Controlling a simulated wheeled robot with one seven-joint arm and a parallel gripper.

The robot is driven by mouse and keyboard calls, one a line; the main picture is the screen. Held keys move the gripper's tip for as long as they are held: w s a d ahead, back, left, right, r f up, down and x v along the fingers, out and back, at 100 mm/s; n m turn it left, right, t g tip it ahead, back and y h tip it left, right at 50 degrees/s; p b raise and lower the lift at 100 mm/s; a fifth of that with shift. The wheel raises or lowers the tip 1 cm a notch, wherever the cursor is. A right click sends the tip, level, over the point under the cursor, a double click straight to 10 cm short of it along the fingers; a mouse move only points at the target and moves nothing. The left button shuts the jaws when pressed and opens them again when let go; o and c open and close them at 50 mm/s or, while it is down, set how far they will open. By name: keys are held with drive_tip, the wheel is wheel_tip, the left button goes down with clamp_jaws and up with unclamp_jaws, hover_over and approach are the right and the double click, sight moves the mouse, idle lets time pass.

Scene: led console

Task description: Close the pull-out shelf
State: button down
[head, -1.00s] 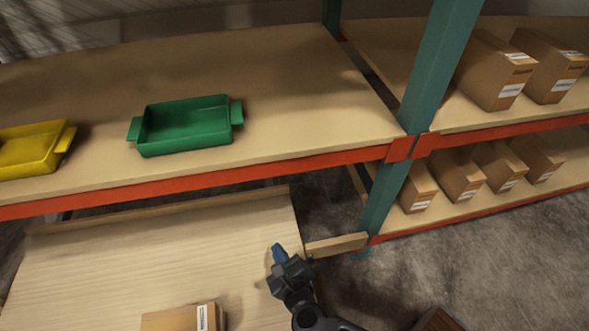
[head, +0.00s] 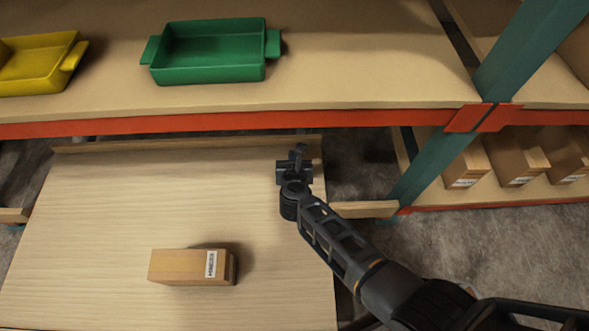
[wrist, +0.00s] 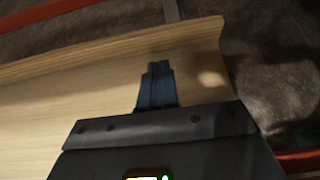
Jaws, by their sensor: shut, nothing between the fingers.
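The pull-out shelf (head: 110,215) is a light wooden board, pulled out below the orange-edged upper shelf. It has a raised lip (head: 190,143) along its far edge. A cardboard box (head: 190,267) with a white label lies on it, near the middle front. My gripper (head: 297,152) is over the far right part of the board, near the lip. In the wrist view, the shut, empty fingers (wrist: 156,72) point toward the lip (wrist: 120,48) close to its right end. I cannot tell whether they touch it.
The upper shelf (head: 360,85) holds a green tray (head: 210,52) and a yellow tray (head: 38,65). A teal post (head: 440,150) stands at the right. A wooden rail (head: 365,209) lies right of the board. Several boxes (head: 515,160) fill the lower right shelf. Concrete floor (head: 480,250) is clear at right.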

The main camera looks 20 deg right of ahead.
sight(293, 140)
drive_tip(key=shift+w+d+f+b, duration=0.1)
drive_tip(key=shift+w+d+b, duration=0.15)
drive_tip(key=shift+w, duration=0.5)
drive_tip(key=shift+w+d+f+b, duration=0.15)
drive_tip(key=shift+w+d, duration=0.1)
drive_tip(key=shift+w, duration=0.45)
drive_tip(key=shift+w+d+r+b, duration=0.1)
drive_tip(key=shift+w+d+b, duration=0.15)
drive_tip(key=shift+w, duration=0.5)
